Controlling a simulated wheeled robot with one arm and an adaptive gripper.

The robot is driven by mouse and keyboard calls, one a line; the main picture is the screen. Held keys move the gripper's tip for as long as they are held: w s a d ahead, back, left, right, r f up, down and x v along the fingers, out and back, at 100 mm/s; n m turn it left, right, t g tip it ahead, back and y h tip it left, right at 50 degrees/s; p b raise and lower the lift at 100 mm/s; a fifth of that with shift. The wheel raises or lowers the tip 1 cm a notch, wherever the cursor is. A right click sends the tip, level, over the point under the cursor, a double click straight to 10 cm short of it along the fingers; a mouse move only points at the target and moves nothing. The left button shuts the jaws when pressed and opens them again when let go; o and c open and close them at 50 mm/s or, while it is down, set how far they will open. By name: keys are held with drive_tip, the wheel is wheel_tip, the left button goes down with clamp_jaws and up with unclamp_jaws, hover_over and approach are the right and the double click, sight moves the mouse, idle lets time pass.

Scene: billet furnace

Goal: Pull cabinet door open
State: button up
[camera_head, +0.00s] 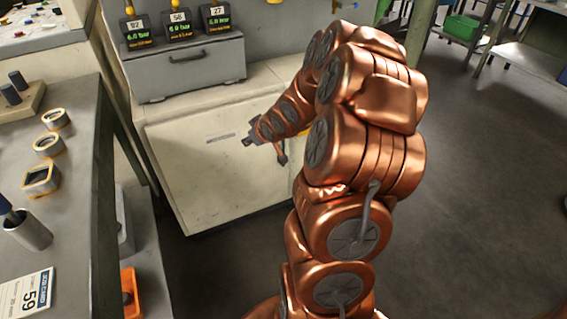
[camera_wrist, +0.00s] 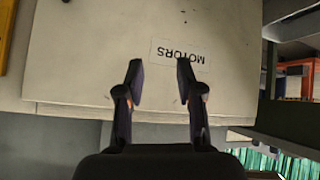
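The cabinet (camera_head: 185,185) is off-white and stands behind my copper arm in the head view. Its front fills the upper part of the wrist view (camera_wrist: 90,60). A white label (camera_wrist: 180,54) reading "MOTORS" shows there upside down; it is a small grey strip in the head view (camera_head: 220,137). The door looks closed. My gripper (camera_wrist: 159,68) is open and empty, its fingers spread in front of the door near the label. I cannot tell whether they touch it. In the head view my gripper (camera_head: 250,139) is small, and no door handle is clearly visible.
A grey drawer box (camera_head: 190,70) with a handle stands on the cabinet, carrying several labelled displays. A grey workbench (camera_head: 75,200) with ring-shaped parts is close on the left. An orange bin (camera_head: 131,293) sits below it. Open floor (camera_head: 470,190) lies to the right.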

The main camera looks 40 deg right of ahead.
drive_tip(key=w+d+f+t+b, duration=0.1)
drive_tip(key=d+f+t+b, duration=0.3)
drive_tip(key=d+f+b, duration=0.65)
drive_tip(key=m+t+h+b, duration=0.1)
drive_tip(key=m+t+b, duration=0.1)
drive_tip(key=t+b, duration=0.25)
approach(284, 151)
drive_tip(key=w, duration=0.3)
drive_tip(key=shift+w+d+f+b, duration=0.1)
drive_tip(key=shift+w+d+b, duration=0.2)
drive_tip(key=shift+w, duration=0.95)
drive_tip(key=shift+w+d+f+b, duration=0.1)
drive_tip(key=shift+w+d+b, duration=0.15)
drive_tip(key=shift+w, duration=1)
drive_tip(key=shift+w+d+b, duration=0.3)
drive_tip(key=shift+w, duration=0.95)
clamp_jaws()
